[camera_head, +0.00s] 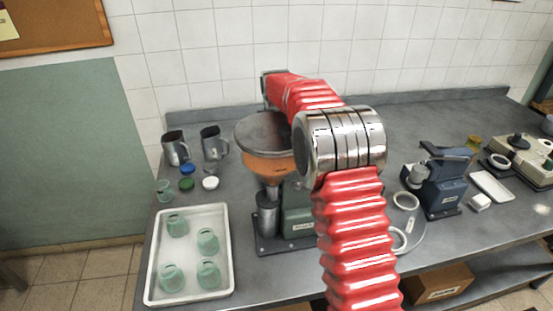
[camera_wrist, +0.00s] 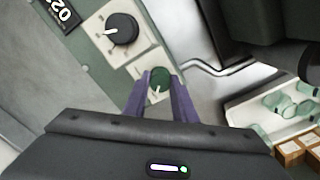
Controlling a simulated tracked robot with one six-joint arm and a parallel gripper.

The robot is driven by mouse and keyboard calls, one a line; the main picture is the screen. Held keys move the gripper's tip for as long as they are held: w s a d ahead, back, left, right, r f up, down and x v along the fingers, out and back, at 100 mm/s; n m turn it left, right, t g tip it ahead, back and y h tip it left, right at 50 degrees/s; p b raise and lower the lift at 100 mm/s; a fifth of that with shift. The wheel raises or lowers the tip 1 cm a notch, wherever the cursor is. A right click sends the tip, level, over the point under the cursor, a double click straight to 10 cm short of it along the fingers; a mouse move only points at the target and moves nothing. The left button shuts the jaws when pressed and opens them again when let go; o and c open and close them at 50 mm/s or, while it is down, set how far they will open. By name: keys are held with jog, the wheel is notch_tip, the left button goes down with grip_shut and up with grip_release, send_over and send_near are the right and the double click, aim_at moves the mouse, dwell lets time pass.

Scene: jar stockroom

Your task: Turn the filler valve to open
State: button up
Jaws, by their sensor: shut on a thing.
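The filler stands on the bench in the head view, with an orange hopper (camera_head: 268,168) over a grey-green body (camera_head: 297,213). In the wrist view its panel carries a small round green knob (camera_wrist: 160,75) with a pale pointer mark, which I take to be the valve. My gripper (camera_wrist: 160,82) has its two purple fingers on either side of this knob and is shut on it. A larger black knob (camera_wrist: 122,28) with a white pointer sits beside it on the panel. In the head view my arm hides the gripper and the valve.
A white tray (camera_head: 153,284) with several pale green jars stands at the left front. A blue device (camera_head: 446,188) and a pale machine (camera_head: 523,156) stand on the right. A cardboard box (camera_head: 440,284) is below the bench.

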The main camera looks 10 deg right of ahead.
jog(key=m, duration=0.3)
jog(key=shift+m, duration=0.4)
jog(key=m, duration=0.4)
jog(key=shift+m, duration=0.3)
jog(key=m, duration=0.4)
jog(key=shift+m, duration=2.2)
jog(key=o, duration=1)
jog(key=shift+o, duration=0.2)
